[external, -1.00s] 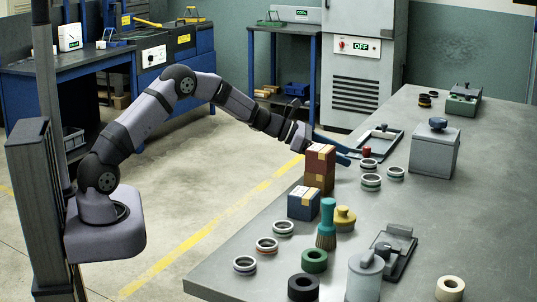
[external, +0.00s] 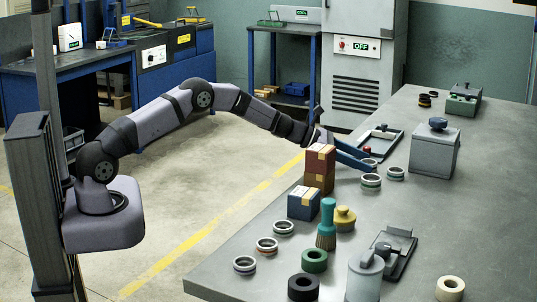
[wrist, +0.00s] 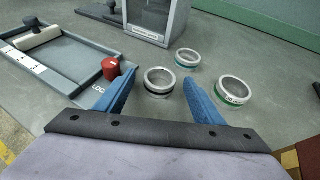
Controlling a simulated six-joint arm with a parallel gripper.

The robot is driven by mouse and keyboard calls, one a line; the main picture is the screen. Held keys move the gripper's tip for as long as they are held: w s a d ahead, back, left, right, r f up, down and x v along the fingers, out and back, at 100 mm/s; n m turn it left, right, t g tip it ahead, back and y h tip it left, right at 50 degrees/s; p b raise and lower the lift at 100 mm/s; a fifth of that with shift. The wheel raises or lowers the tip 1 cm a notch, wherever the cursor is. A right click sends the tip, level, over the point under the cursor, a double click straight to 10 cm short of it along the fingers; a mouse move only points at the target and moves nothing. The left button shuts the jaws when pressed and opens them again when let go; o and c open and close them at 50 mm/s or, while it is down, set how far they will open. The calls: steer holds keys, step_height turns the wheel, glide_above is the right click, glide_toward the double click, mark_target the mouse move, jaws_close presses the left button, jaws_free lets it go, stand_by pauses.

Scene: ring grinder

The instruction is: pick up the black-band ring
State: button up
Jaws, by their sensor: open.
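The black-band ring (wrist: 160,82), a silver ring with a dark band low on its side, stands on the grey table (wrist: 140,135). My gripper (wrist: 159,88) is open, with its blue fingers on the left and right of this ring and a gap at each side. In the external view, the fingers of my gripper (external: 371,162) partly hide the ring (external: 369,162). I cannot tell the exact height of the fingertips over the table.
A green-band ring (wrist: 233,91) is close to the right finger, and a blue-band ring (wrist: 187,59) is behind. A tray with a red knob (wrist: 111,68) lies at left. A grey box (external: 434,150) is beyond.

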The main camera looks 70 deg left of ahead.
steer(key=shift+w+d+f, duration=0.1)
steer(key=shift+w+f, duration=0.05)
steer(key=shift+w, duration=0.1)
steer(key=c, duration=1.2)
step_height(320, 180, up, 10)
